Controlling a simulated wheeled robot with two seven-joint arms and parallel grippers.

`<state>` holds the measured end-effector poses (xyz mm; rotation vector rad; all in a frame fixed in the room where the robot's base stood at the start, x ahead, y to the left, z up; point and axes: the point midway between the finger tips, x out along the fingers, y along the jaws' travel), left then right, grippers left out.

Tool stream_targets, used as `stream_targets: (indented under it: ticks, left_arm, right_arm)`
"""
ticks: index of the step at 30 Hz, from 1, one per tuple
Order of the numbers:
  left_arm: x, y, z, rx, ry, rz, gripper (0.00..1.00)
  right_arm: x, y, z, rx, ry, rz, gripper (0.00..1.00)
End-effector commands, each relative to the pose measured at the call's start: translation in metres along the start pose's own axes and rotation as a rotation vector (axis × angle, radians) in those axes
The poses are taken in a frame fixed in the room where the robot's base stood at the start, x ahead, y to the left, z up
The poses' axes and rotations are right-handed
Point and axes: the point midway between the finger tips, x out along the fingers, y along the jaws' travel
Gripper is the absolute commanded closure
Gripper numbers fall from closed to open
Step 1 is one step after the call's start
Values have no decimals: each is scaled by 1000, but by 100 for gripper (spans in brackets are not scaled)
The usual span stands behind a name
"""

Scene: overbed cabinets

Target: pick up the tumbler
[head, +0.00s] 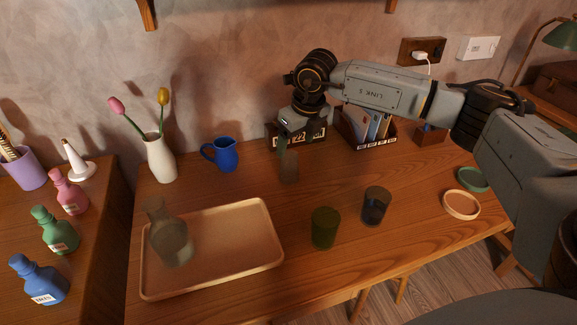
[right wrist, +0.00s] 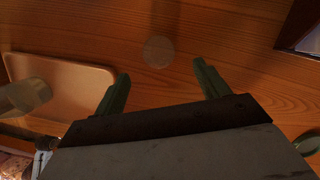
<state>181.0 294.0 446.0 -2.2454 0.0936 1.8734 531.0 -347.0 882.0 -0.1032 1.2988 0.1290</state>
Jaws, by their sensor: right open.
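A clear, greyish tumbler (head: 288,166) stands upright on the wooden table, just below my right gripper in the head view. In the right wrist view a pale round shape (right wrist: 158,52), which looks like this glass from above, lies beyond the gap between the fingertips. My right gripper (head: 299,136) points down and is open; its two green fingers (right wrist: 161,72) are apart with nothing between them. A green cup (head: 325,228) and a dark glass (head: 376,207) stand nearer the front. My left gripper is out of view.
A wooden tray (head: 270,237) holds a glass carafe (head: 168,235) at left. A blue jug (head: 225,155) and white vase (head: 161,158) stand behind it. Organizers (head: 368,139) are at the back. Two round coasters (head: 461,205) lie right. The table's middle is fairly clear.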

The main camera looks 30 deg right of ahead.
Motion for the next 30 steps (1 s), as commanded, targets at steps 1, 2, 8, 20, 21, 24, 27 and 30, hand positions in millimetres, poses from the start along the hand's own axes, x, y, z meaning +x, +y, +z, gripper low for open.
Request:
stream_targets:
  ticks: [1,2,8,20,21,24,27,30]
  left_arm:
    - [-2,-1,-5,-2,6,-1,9]
    - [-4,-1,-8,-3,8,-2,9]
    - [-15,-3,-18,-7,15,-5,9]
    - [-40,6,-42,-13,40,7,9]
    - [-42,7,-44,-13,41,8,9]
    - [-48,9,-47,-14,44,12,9]
    - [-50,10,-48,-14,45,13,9]
    - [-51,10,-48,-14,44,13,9]
  right_arm:
    - [13,1,-1,0,2,1,26]
    - [18,1,0,0,1,2,26]
    - [39,1,0,-1,-1,3,26]
    - [80,1,6,-2,-1,4,26]
    - [84,1,6,-2,-1,4,26]
    - [91,1,6,-2,-1,4,26]
    - [93,1,7,-2,-2,4,26]
    - [92,1,7,-2,-3,4,26]
